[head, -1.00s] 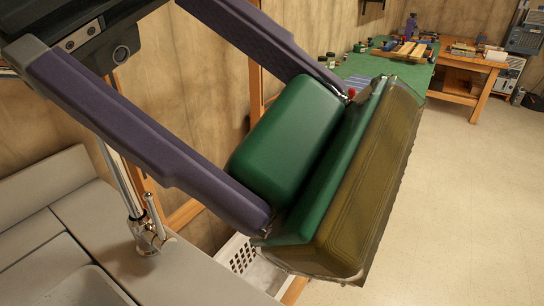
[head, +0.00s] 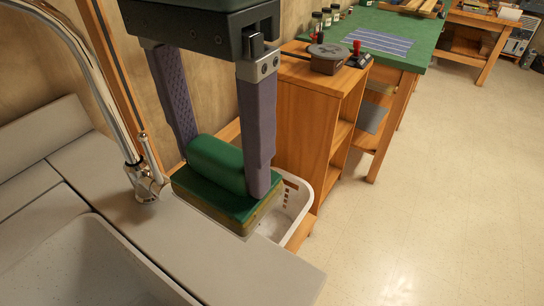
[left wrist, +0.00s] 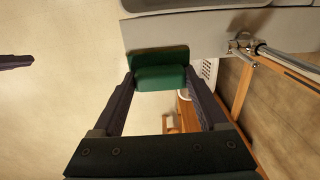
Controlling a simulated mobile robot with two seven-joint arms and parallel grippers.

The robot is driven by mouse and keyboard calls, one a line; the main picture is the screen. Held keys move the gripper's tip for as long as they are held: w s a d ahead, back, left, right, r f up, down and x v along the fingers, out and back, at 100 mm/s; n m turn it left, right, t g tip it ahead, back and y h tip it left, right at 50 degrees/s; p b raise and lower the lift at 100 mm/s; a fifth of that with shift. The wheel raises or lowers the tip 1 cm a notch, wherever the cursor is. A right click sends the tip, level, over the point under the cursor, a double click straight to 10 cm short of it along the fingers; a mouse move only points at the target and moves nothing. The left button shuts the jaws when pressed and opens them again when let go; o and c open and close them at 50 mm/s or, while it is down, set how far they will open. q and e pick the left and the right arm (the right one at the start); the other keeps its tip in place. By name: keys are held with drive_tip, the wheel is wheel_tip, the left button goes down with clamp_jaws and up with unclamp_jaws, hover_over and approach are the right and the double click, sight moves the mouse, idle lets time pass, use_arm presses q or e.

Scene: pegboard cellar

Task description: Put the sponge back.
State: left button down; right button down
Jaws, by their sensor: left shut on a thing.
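The sponge (head: 215,165) has a green top with a raised grip and an olive lower layer. It is at the back right end of the grey sink counter (head: 150,245), beside the tap. My left gripper (head: 223,172) is shut on the raised part, one finger on each side, pointing down. In the left wrist view the sponge (left wrist: 158,60) sits between the fingertips, by the counter's edge. I cannot tell whether its underside touches the counter. A purple piece, perhaps of my right gripper (left wrist: 15,61), shows at the left edge of the left wrist view.
The chrome tap (head: 147,183) stands just left of the sponge, with the sink basin (head: 80,260) in front. A white basket (head: 292,205) is right of the sponge, below the counter. A wooden shelf unit (head: 310,120) stands behind it. The floor at right is clear.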

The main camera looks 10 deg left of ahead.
use_arm(q)
drive_tip(key=shift+f+b, duration=1.25)
drive_tip(key=shift+f, duration=7.65)
drive_tip(key=shift+f, duration=0.1)
unclamp_jaws()
